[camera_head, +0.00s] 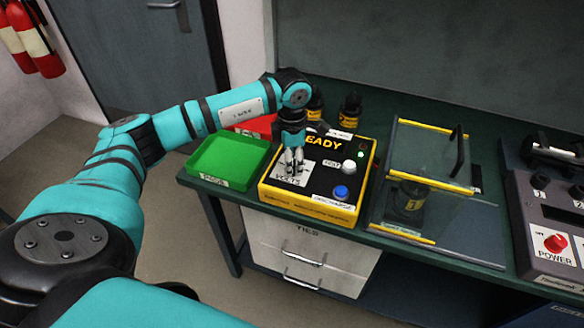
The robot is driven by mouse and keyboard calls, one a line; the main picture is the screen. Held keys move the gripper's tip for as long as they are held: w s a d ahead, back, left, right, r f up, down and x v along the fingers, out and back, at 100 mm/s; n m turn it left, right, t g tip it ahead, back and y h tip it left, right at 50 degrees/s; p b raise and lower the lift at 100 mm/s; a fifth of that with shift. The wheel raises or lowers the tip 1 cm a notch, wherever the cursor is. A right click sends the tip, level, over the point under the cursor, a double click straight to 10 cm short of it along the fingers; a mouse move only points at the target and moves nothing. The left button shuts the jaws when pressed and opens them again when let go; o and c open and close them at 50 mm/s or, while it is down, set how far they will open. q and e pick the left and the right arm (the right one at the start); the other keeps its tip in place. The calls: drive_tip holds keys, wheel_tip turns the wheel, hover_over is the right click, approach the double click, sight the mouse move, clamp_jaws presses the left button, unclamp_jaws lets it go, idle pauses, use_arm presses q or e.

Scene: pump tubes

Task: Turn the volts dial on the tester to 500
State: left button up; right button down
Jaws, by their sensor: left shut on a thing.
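The tester (310,208) is a yellow and black box on the green workbench, with "READY" on its top, partly covered by my arm. It has a white button (349,166), a blue button (341,192) and a lit green lamp. My left gripper (292,168) points down at the "VOLTS" label (289,178) and is shut on the volts dial. The fingers hide the dial, and I cannot read its setting. My right gripper is not in view.
A green tray (234,180) stands left of the tester, with a red tray (254,125) behind it. Dark bottles (349,112) stand behind the tester. A clear yellow-edged guard (429,152) and a grey power unit (545,215) stand to the right.

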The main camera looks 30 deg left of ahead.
use_arm(q)
drive_tip(key=m+b, duration=0.3)
drive_tip(key=m, duration=0.1)
drive_tip(key=shift+w+a, duration=0.1)
drive_tip(key=shift+m+b, duration=0.8)
drive_tip(key=shift+m, duration=1)
drive_tip(key=shift+r+m, duration=0.1)
drive_tip(key=shift+m, duration=0.2)
drive_tip(key=o, duration=1.1)
drive_tip(key=shift+o, duration=0.2)
wheel_tip(320, 180, up, 12)
